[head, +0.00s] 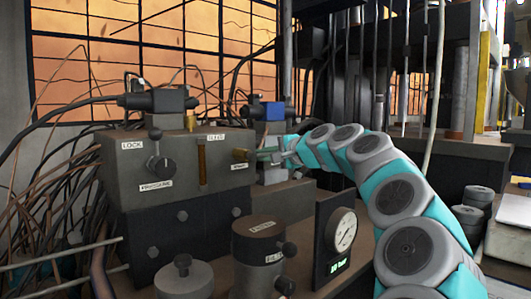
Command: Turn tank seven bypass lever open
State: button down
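A dark valve block (176,168) stands at centre left with several small white labels, one reading "LOCK"; the others are too small to read surely. A black knob with a short lever (160,167) is on its front left. A brass fitting (241,155) is at its front right. I cannot tell which part is the tank seven bypass lever. My gripper (272,156) is just right of the brass fitting, beside the block's right end. Its fingers are small and partly lost against the dark parts behind, so I cannot see whether they touch or hold anything.
A round gauge (342,230) with a green display stands in front of my arm. A dark cylinder (264,258) and a grey knobbed cap (184,276) are at the front. Loose cables (55,165) crowd the left. A blue-topped valve (268,111) is behind my gripper.

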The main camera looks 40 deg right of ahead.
jog(key=shift+f, duration=0.15)
jog(key=c, duration=0.9)
grip_release()
jog(key=shift+s, duration=0.1)
jog(key=b+v, duration=0.1)
jog(key=v, duration=0.6)
jog(key=shift+s, duration=0.25)
jog(key=shift+s, duration=0.1)
